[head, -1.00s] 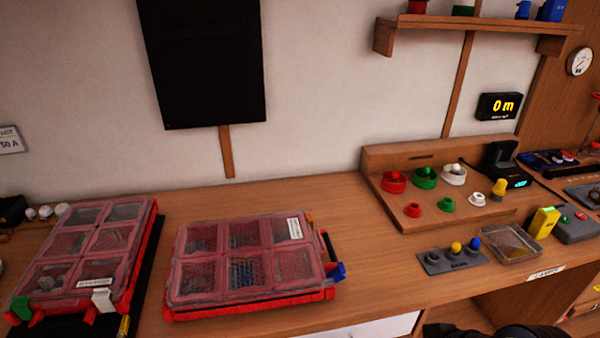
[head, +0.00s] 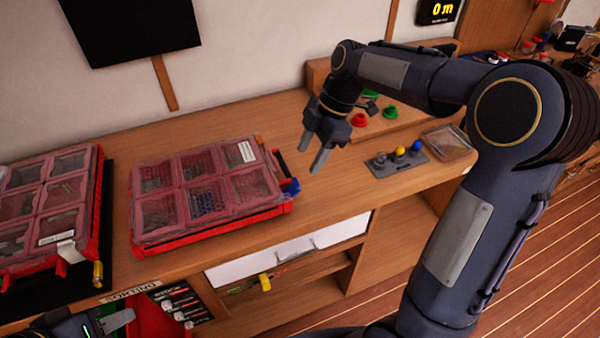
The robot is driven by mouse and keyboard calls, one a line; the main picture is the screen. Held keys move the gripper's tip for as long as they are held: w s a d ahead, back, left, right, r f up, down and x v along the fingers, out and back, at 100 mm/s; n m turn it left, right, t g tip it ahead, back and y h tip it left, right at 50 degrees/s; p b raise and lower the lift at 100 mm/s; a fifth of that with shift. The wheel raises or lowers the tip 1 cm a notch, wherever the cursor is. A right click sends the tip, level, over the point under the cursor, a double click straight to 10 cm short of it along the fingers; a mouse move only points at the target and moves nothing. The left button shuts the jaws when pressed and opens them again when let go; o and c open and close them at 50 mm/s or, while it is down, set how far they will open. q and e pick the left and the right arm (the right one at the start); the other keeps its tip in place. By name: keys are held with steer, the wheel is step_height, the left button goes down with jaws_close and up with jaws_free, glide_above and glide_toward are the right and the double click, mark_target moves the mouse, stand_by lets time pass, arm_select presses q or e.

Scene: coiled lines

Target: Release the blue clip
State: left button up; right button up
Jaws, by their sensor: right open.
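The blue clip (head: 291,186) sits at the right edge of a red organiser case (head: 215,232) with a clear, divided lid. It juts outward from the case near its front right corner; I cannot tell whether it is latched.
A second red case (head: 92,222) lies on a black mat at the left. A grey panel with coloured knobs (head: 383,166) and a clear tray (head: 448,141) stand to the right. The table between the case and the panel is clear. Shelves lie below the front edge.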

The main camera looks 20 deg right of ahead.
mark_target(290, 189)
steer(key=x, duration=0.7)
steer(key=shift+f, duration=0.1)
steer(key=shift+c, duration=0.3)
